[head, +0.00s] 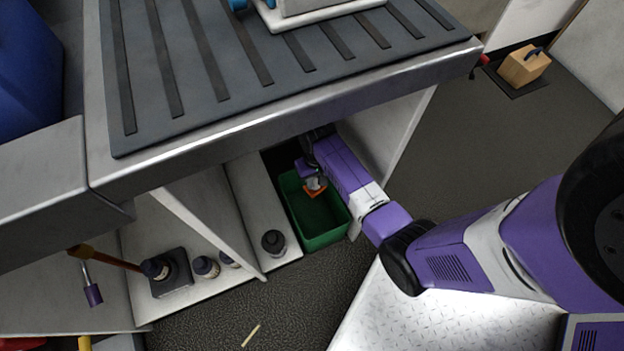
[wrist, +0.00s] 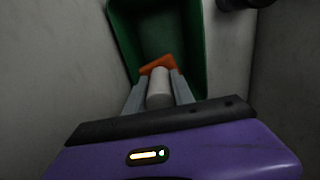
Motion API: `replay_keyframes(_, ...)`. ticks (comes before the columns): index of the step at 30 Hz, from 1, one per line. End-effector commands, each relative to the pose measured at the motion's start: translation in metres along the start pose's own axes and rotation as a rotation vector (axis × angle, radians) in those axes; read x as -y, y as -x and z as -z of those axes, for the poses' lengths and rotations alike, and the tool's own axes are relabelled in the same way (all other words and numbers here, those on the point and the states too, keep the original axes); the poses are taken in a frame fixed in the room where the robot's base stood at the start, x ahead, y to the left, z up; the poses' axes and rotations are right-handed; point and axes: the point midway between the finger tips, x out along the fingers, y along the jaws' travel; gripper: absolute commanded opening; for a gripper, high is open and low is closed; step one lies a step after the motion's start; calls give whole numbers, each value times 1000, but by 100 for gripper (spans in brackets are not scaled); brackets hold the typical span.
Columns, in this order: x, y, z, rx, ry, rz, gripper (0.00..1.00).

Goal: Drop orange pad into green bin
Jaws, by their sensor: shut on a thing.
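The green bin (head: 322,239) stands on the floor under the bench, in an opening between white panels. Its inside shows at the top of the wrist view (wrist: 192,30). My gripper (head: 314,184) reaches under the bench and is over the bin. It is shut on the orange pad (head: 315,191), which shows between the fingertips in the wrist view (wrist: 154,64). A pale cylinder (wrist: 159,88) also lies between the fingers, behind the pad. The pad is over the bin's opening; its exact height above the bin floor is hard to tell.
The metal bench edge (head: 300,110) hangs above my arm. White panels flank the bin closely. A dark bottle (head: 273,242) stands on the ledge left of the bin. Several bottles (head: 206,267) stand further left. A cardboard box (head: 524,66) lies at the far right.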

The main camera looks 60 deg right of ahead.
Motion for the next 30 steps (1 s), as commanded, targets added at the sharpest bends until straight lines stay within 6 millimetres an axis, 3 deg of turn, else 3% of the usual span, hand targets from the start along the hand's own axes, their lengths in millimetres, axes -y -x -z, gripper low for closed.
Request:
replay_keyframes(3, 0, -14, 0, 0, 0, 0, 0)
replay_keyframes(14, 0, -14, 0, 0, 1, 0, 0)
replay_keyframes(15, 0, -14, 0, 0, 1, 0, 37)
replay_keyframes(18, 0, -15, 0, 0, 1, 0, 55)
replay_keyframes(26, 0, -15, 0, 0, 1, 0, 55)
replay_keyframes(30, 0, -6, 0, -1, 1, 0, 55)
